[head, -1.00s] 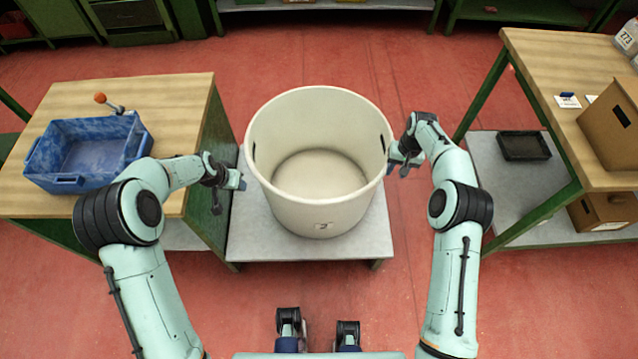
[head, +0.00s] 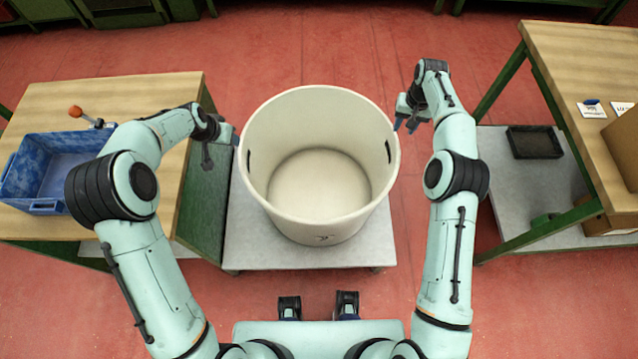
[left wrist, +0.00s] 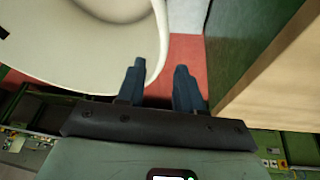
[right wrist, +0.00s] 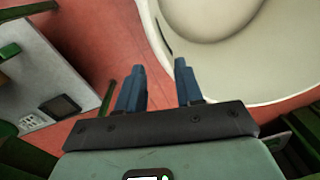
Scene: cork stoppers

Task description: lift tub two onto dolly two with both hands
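A large cream tub (head: 318,225) with dark handle slots on its left and right sides stands upright on a low grey platform (head: 290,256). A small mark on its front is too small to read surely. My right gripper (head: 405,122) is just right of the tub, near the right handle slot. In the right wrist view (right wrist: 157,75) its fingers are apart and empty, beside the tub wall (right wrist: 160,35). No dolly can be made out.
A wooden bench (head: 150,90) with a blue bin (head: 47,205) stands close on the left. Another wooden bench (head: 580,70) stands on the right, with a dark tray (head: 535,143) on its lower shelf. Red floor (head: 430,30) is clear behind the tub.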

